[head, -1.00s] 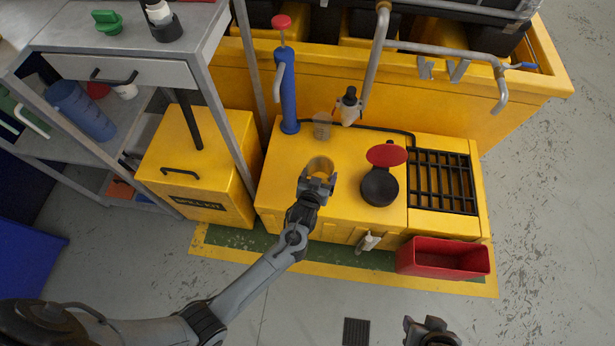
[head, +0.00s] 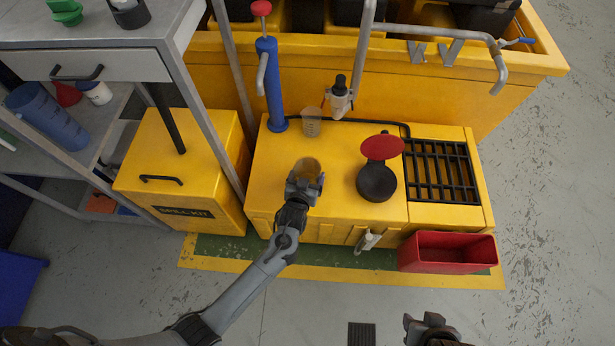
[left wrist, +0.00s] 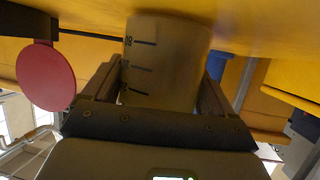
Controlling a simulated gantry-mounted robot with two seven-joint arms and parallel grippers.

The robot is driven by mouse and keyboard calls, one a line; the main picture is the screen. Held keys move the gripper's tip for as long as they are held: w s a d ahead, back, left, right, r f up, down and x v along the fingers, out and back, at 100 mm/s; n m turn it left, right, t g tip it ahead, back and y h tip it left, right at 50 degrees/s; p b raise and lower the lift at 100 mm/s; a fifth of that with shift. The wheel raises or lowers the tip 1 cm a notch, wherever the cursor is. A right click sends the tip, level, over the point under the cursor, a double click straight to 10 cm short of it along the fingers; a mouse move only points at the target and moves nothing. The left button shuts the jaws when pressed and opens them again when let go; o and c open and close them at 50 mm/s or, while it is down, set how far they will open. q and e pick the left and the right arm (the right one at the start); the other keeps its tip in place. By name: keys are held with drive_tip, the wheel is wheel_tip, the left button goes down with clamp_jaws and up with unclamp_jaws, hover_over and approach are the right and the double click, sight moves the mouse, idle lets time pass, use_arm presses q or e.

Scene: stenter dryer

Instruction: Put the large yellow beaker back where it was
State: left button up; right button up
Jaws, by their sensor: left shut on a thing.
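The large yellow beaker (head: 307,168) is upright at the yellow bench top (head: 335,215), left of the black bowl. My left gripper (head: 305,182) is shut on it from the front. In the left wrist view the beaker (left wrist: 165,60) sits between the two fingers, with dark graduation marks on its wall. Its end is close to the yellow surface there; I cannot tell whether it touches. My right gripper (head: 430,325) is at the bottom edge, cut off by the frame, away from the bench; its opening is unclear.
A smaller clear beaker (head: 311,122) stands behind, near a blue pump (head: 271,85) and a white-and-black bottle (head: 340,97). A black bowl with raised red lid (head: 381,147) is to the right, then a black grate (head: 437,170). A red bin (head: 448,252) is in front.

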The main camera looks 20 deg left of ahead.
use_arm(q)
drive_tip(key=shift+d+f, duration=0.1)
drive_tip(key=o, duration=1)
drive_tip(key=shift+o, duration=0.2)
drive_tip(key=shift+r, duration=0.2)
drive_tip(key=p+v, duration=0.6)
drive_tip(key=v, duration=0.4)
drive_tip(key=shift+s, duration=0.25)
drive_tip(key=s+a+r+m+g+h, duration=0.1)
drive_tip(key=s+a+r+g, duration=0.2)
drive_tip(key=s+r, duration=0.3)
drive_tip(key=s+a+r+m+g+h, duration=0.1)
drive_tip(key=s+r+g, duration=0.5)
drive_tip(key=s, duration=0.8)
drive_tip(key=shift+s+a+m+g, duration=0.35)
drive_tip(key=shift+a+m, duration=0.45)
drive_tip(key=shift+a, duration=0.35)
